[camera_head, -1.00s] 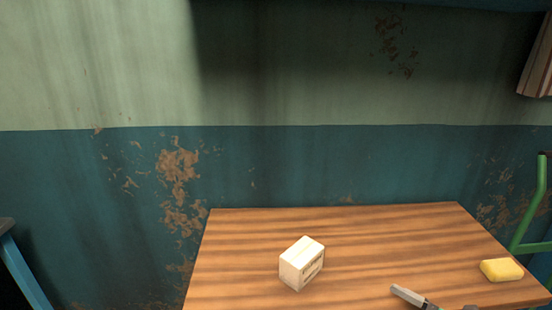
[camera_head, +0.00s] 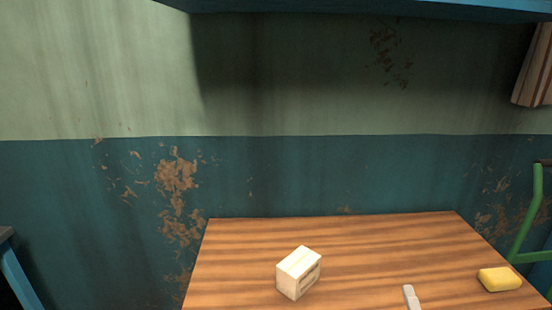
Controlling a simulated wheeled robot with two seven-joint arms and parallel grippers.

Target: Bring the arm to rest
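A grey fingertip of my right gripper (camera_head: 411,297) shows at the bottom edge of the picture, over the front part of the wooden table (camera_head: 375,238). The rest of that gripper and its arm are below the picture, so I cannot tell whether it is open or shut. A small white box (camera_head: 298,273) stands on the table to the left of the fingertip, apart from it. A yellow block (camera_head: 499,279), like a sponge, lies to the right of it. My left gripper is not in view.
The rear of the table is clear. A green and blue wall (camera_head: 320,170) with peeling paint stands behind it. A green metal frame (camera_head: 530,210) is at the right, a blue piece of furniture (camera_head: 18,275) at the far left. A blue edge (camera_head: 400,8) overhangs at the top.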

